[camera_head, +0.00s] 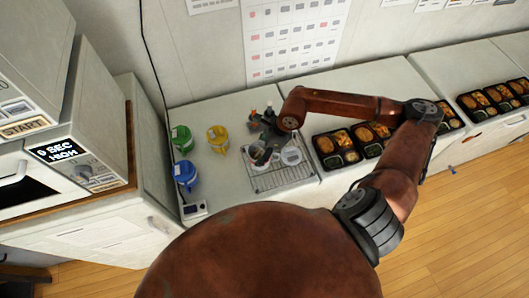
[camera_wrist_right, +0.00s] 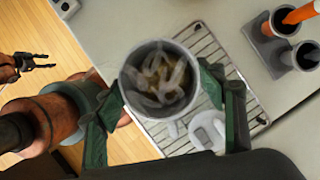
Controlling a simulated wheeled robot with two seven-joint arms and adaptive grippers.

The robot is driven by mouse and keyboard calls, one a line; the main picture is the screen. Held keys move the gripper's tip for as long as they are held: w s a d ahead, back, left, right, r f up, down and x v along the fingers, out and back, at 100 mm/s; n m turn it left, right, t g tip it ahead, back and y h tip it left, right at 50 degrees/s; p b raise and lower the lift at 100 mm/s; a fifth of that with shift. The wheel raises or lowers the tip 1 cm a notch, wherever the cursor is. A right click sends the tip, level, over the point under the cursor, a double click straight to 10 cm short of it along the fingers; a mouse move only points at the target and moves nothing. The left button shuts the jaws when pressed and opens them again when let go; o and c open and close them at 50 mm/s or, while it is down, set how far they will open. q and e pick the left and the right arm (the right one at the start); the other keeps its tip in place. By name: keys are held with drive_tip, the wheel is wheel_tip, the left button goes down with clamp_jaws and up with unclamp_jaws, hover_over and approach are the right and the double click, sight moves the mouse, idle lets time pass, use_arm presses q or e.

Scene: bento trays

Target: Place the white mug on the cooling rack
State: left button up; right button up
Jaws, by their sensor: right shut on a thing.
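The white mug (camera_wrist_right: 160,80) shows from above in the right wrist view as a round, pale cup with mottled, shiny shapes inside. My right gripper (camera_wrist_right: 168,98) is shut on it, with one green finger on each side. The cooling rack (camera_wrist_right: 208,52) lies behind and below the mug. Whether the mug touches the rack is hard to tell. In the head view my right gripper (camera_head: 264,146) is over the left part of the rack (camera_head: 276,184) and hides most of the mug. My left gripper (camera_wrist_right: 38,62) shows small and empty in the right wrist view, its fingers apart.
A white rounded item (camera_wrist_right: 207,130) sits on the rack beside the mug. Green (camera_head: 182,139), yellow (camera_head: 218,139) and blue (camera_head: 186,175) containers stand left of the rack. A grey holder (camera_wrist_right: 282,40) with orange-handled items stands behind. Bento trays (camera_head: 335,149) line the right.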

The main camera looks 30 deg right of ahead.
drive_tip(key=shift+w+d+f, duration=0.25)
drive_tip(key=shift+d+f, duration=0.6)
drive_tip(key=shift+f, duration=0.15)
wheel_tip(320, 180, down, 3)
drive_tip(key=shift+r+p, duration=0.1)
drive_tip(key=shift+p, duration=0.95)
drive_tip(key=shift+f, duration=0.35)
drive_tip(key=o, duration=2.1)
drive_tip(key=shift+d, duration=0.1)
drive_tip(key=shift+r, duration=0.1)
drive_tip(key=shift+d+r, duration=0.1)
drive_tip(key=shift+r, duration=0.15)
drive_tip(key=shift+b+v, duration=1.1)
drive_tip(key=shift+v, duration=4.7)
